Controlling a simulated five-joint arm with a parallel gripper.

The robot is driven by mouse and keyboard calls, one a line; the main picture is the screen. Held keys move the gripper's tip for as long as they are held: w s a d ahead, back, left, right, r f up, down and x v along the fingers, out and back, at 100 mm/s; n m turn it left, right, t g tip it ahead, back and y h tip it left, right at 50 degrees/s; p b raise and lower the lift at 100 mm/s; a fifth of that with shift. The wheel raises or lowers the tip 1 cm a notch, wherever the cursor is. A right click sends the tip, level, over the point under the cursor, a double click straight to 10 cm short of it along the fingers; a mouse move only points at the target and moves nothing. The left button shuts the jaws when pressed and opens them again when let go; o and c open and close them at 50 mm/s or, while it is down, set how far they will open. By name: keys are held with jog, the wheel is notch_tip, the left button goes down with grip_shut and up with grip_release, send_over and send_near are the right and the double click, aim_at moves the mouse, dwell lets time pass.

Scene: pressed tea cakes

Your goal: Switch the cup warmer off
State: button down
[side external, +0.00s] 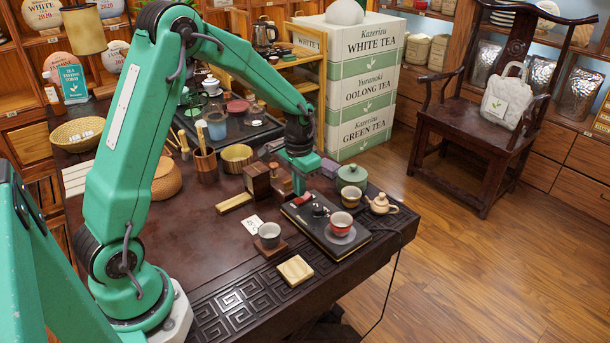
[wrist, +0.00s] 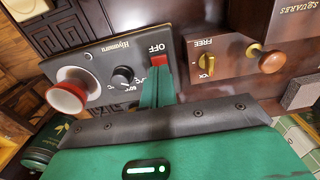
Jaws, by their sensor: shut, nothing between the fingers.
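The cup warmer (side external: 359,247) is a flat black slab near the table's right edge, with a red cup (side external: 340,224) standing on it. In the wrist view the warmer's panel (wrist: 95,55) shows a black round knob (wrist: 122,77) and a red switch (wrist: 158,60) beside the word OFF. My gripper (side external: 299,192) is low over the warmer's far left end. In the wrist view its green fingers (wrist: 159,76) are shut and empty, with the tips at the red switch. The tips cover part of the switch, and I cannot tell whether they touch it.
A wooden box (wrist: 235,65) with a yellow latch marked FREE and a round knob sits close beside my fingers. A lidded green pot (side external: 351,178), a small teapot (side external: 381,204) and a grey cup (side external: 269,235) stand around the warmer. A wooden coaster (side external: 295,270) lies in front.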

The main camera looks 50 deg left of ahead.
aim_at(299, 201)
jog(key=shift+r, duration=2.7)
jog(key=shift+r, duration=0.1)
jog(key=s+d+r+t, duration=0.3)
jog(key=s+d+r, duration=0.2)
jog(key=s+r, duration=0.5)
jog(key=s+d+r+t, duration=0.1)
jog(key=s, duration=0.4)
jog(key=s+d+r+t, duration=0.1)
jog(key=s+d+r, duration=0.1)
jog(key=s, duration=0.4)
jog(key=shift+d+r+t, duration=0.2)
jog(key=shift+d+t, duration=0.05)
jog(key=shift+t, duration=0.05)
